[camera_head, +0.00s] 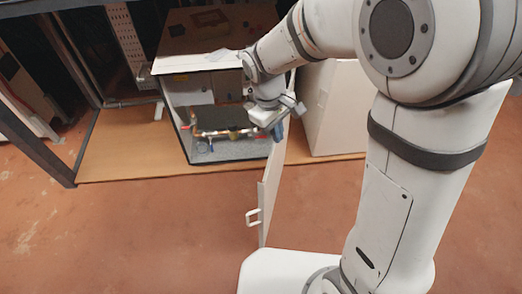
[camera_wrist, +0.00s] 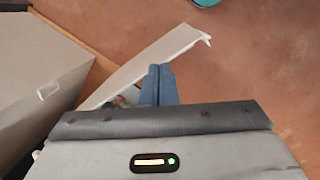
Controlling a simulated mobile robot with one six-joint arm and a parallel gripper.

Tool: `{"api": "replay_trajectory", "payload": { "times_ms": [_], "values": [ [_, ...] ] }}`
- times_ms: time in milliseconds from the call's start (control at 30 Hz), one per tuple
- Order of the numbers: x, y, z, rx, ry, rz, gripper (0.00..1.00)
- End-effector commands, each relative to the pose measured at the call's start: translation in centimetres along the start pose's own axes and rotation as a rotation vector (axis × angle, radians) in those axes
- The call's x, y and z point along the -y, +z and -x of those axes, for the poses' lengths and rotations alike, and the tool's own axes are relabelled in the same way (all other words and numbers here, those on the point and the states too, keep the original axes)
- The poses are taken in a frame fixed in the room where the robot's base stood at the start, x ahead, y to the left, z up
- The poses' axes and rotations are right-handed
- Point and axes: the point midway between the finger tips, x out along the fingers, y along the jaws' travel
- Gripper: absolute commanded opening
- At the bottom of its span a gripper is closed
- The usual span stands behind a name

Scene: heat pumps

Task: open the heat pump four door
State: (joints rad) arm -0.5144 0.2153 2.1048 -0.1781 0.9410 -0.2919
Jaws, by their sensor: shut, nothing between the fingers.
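A white heat pump (camera_head: 167,92) stands open on the wooden board, with pipes and valves (camera_head: 225,133) showing inside. Its door (camera_head: 270,185) is swung out wide towards me, with a white handle (camera_head: 253,217) on its outer face. In the wrist view the door (camera_wrist: 150,62) appears as a pale panel slanting past my fingertips. My gripper (camera_head: 279,131) is at the inner side of the door, near its hinged end. Its blue fingers (camera_wrist: 159,70) are together and empty. I cannot tell whether they touch the door. No number is readable on the unit.
A second white unit (camera_head: 340,105) stands shut to the right; its handle (camera_wrist: 48,90) shows in the wrist view. A dark metal frame post (camera_head: 35,145) stands at the left. The reddish floor (camera_head: 140,235) in front is clear.

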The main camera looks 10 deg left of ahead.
Motion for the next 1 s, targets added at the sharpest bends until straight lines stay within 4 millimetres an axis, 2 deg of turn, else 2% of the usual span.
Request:
{"api": "replay_trajectory", "payload": {
  "times_ms": [33,200,300,400,500,667,1000],
  "values": [
    [1.4,-2.3,-2.2,0.035,0.006,0.088,0.0],
    [5.7,-7.7,-7.1,0.121,0.032,0.333,0.0],
    [7.7,-9.6,-9.4,0.157,0.045,0.436,0.0],
    [9.1,-10.8,-10.8,0.179,0.054,0.5,0.0],
    [9.8,-11.3,-11.6,0.19,0.059,0.533,0.0],
    [9.8,-11.2,-13.1,0.195,0.059,0.541,0.0],
    [9.0,-9.9,-20.0,0.197,0.058,0.539,0.0]
  ]
}}
